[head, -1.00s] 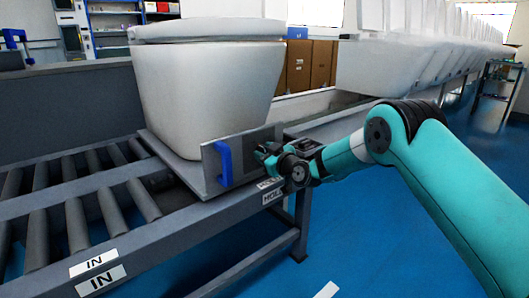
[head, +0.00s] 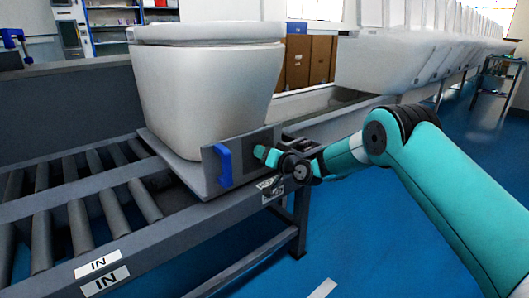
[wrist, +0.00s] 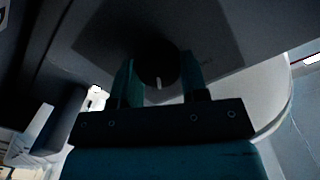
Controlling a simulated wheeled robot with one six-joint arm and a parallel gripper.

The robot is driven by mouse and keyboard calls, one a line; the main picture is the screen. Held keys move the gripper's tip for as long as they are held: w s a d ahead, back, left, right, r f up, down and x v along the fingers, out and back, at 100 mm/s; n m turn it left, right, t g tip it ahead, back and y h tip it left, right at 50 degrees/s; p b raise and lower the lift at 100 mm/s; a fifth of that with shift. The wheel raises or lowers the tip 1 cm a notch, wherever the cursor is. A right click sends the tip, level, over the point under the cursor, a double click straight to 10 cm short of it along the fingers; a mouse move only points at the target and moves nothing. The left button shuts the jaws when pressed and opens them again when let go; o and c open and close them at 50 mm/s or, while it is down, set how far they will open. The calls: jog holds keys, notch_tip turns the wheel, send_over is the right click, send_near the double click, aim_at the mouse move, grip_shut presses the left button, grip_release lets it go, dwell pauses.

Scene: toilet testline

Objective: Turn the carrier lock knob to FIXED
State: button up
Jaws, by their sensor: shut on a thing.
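The carrier lock knob (wrist: 158,70) is a dark round knob with a white pointer line, seen in the wrist view between my two fingers. My gripper (wrist: 160,82) is shut on it, with a teal finger on each side. In the head view my gripper (head: 266,155) is at the carrier's front plate (head: 237,148), to the right of the blue handle. The knob is hidden there behind the fingers. The pointer line runs nearly straight down in the wrist view. The FIXED marking cannot be read in any view.
A white toilet (head: 205,95) stands on the carrier on a roller conveyor (head: 100,215). The blue handle (head: 223,165) is close left of my gripper. The conveyor's edge and leg (head: 299,215) are below the arm. Blue floor at the right is open.

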jog(key=shift+f+m, duration=0.1)
jog(key=shift+m, duration=0.4)
jog(key=o, duration=0.9)
jog(key=shift+a, duration=0.1)
jog(key=p+v, duration=0.1)
jog(key=v, duration=1.6)
jog(key=shift+s+d, duration=0.2)
jog(key=shift+d, duration=0.05)
